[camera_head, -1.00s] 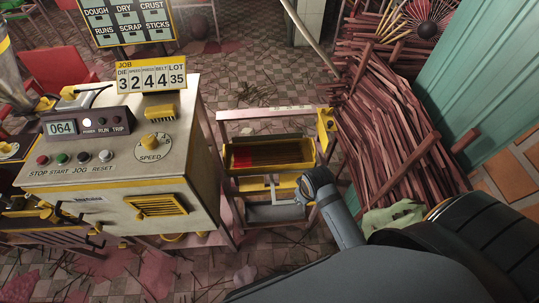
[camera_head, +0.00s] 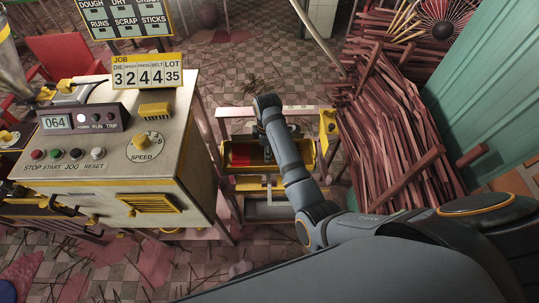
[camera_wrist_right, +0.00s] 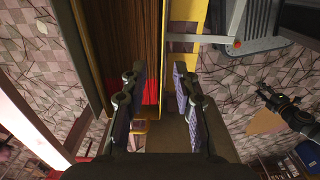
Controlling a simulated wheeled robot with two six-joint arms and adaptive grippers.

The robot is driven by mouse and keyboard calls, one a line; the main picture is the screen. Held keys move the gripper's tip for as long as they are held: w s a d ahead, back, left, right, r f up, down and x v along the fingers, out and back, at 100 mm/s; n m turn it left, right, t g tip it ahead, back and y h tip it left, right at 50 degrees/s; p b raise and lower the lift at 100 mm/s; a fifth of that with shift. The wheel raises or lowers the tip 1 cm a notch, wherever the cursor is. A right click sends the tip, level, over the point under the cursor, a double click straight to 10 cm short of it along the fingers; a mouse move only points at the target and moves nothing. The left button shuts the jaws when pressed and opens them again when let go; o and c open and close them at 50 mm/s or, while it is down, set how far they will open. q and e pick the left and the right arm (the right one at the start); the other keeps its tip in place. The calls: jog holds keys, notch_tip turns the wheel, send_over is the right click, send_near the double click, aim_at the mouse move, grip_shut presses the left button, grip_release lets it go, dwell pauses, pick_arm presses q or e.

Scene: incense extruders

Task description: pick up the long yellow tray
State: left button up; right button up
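The long yellow tray (camera_head: 311,153) rests on a stand right of the extruder machine, its middle partly covered by my right arm. In the right wrist view the tray (camera_wrist_right: 180,28) runs up and down and holds long brown sticks (camera_wrist_right: 139,40) and red material. My right gripper (camera_wrist_right: 158,90) is open above the tray, its two fingers apart and nothing held between them. Whether the fingers touch the tray cannot be told. In the head view the fingers are mostly hidden by my wrist. A dark jointed part (camera_wrist_right: 287,106), apparently my left gripper, shows at the wrist view's right; its fingers are too unclear.
The extruder machine (camera_head: 115,135) stands close left of the tray. A large pile of brown sticks (camera_head: 395,130) lies right of it. The stand's pale rail (camera_head: 290,108) runs behind the tray.

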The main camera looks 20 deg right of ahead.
aim_at(269, 164)
notch_tip(269, 164, down, 4)
jog(key=shift+w+d+r, duration=0.1)
jog(key=shift+d, duration=0.05)
jog(key=f, duration=0.4)
jog(key=shift+s+f, duration=0.2)
jog(key=shift+s, duration=0.15)
jog(key=shift+f, duration=0.35)
grip_shut()
jog(key=shift+r, duration=0.1)
